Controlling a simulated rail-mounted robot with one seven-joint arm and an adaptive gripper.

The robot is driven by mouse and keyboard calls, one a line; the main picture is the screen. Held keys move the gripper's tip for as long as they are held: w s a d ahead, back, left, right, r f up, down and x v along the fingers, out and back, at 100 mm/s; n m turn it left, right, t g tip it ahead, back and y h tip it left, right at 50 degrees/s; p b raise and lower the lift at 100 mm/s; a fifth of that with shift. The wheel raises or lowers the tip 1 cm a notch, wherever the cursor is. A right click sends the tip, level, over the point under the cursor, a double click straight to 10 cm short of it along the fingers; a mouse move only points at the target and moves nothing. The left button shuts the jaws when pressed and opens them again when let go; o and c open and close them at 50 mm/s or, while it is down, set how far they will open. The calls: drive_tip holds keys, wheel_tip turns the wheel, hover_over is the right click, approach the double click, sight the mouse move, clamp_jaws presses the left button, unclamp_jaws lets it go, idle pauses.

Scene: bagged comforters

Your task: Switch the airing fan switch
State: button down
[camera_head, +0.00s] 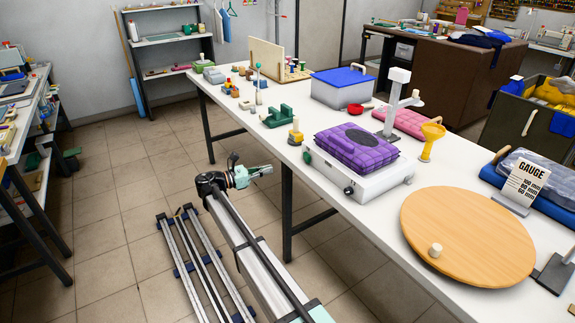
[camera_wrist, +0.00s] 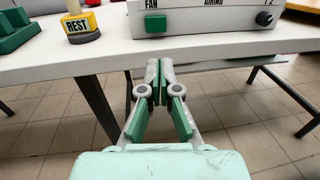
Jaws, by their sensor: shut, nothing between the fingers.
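The white airing box (camera_head: 383,190) stands at the front edge of the white table, with a purple quilted bag (camera_head: 352,147) on top. In the wrist view its front face (camera_wrist: 208,22) carries the cut-off labels "FAN" and "AIRING". A green switch (camera_wrist: 155,23) sits under "FAN", and a black knob (camera_wrist: 265,18) is at the right; the knob also shows in the head view (camera_head: 348,190). My gripper (camera_wrist: 159,65) is shut and empty, below the table edge and apart from the box. In the head view my gripper (camera_head: 264,170) is left of the table.
A yellow block labelled "REST" (camera_wrist: 79,27) and a green fixture (camera_head: 278,116) stand left of the box. A round wooden board (camera_head: 468,235) lies to the right. The table's front edge (camera_wrist: 60,70) lies between my gripper and the box. Table legs (camera_head: 287,212) stand below.

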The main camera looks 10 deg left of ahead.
sight(306, 160)
drive_tip(key=p+x, duration=0.2)
drive_tip(key=x, duration=1.1)
drive_tip(key=shift+w+d, duration=0.2)
drive_tip(key=shift+d, duration=0.1)
